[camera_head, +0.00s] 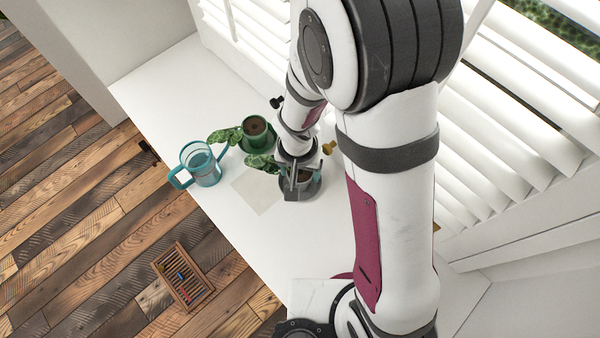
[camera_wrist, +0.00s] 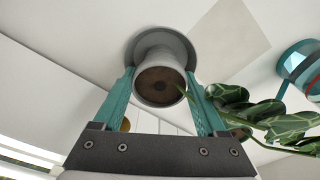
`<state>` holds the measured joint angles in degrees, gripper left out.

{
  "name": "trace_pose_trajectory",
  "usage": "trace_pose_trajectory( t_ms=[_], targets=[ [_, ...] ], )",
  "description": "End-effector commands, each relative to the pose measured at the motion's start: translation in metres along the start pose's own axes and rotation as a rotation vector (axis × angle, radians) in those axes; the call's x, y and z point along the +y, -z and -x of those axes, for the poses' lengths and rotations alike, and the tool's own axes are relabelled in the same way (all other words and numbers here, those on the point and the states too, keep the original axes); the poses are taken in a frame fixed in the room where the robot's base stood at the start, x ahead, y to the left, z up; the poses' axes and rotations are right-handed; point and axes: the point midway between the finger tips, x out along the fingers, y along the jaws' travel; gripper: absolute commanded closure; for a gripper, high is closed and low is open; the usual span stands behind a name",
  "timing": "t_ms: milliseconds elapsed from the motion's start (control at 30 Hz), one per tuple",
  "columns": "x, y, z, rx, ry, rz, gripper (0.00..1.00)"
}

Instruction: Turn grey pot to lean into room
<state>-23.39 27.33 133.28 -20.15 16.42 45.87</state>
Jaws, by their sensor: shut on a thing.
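The grey pot (camera_head: 304,190) stands on the white sill, partly hidden by my gripper. In the wrist view the grey pot (camera_wrist: 163,52) shows dark soil and sits on a wider grey saucer (camera_wrist: 187,43). Its patterned green leaves lean left in the head view (camera_head: 262,162) and spread to the right in the wrist view (camera_wrist: 235,103). My gripper (camera_wrist: 158,75) has one teal finger on each side of the pot and is shut on it. In the head view my gripper (camera_head: 301,175) comes down over the pot from above.
A green pot (camera_head: 256,136) with its own leaves stands just behind. A blue translucent pitcher (camera_head: 206,167) is to the left, near the sill's edge. A pale square (camera_head: 258,190) lies on the sill. White blinds (camera_head: 520,110) line the window side. A wooden crate (camera_head: 183,278) sits on the plank floor.

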Motion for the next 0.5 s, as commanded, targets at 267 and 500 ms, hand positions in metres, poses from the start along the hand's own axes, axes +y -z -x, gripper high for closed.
trace_pose_trajectory(
  t_ms=[267,500],
  targets=[
    [-0.001,0.007,0.048,0.008,0.005,-0.002,1.00],
    [-0.001,0.013,0.098,0.005,0.002,0.000,1.00]
  ],
)
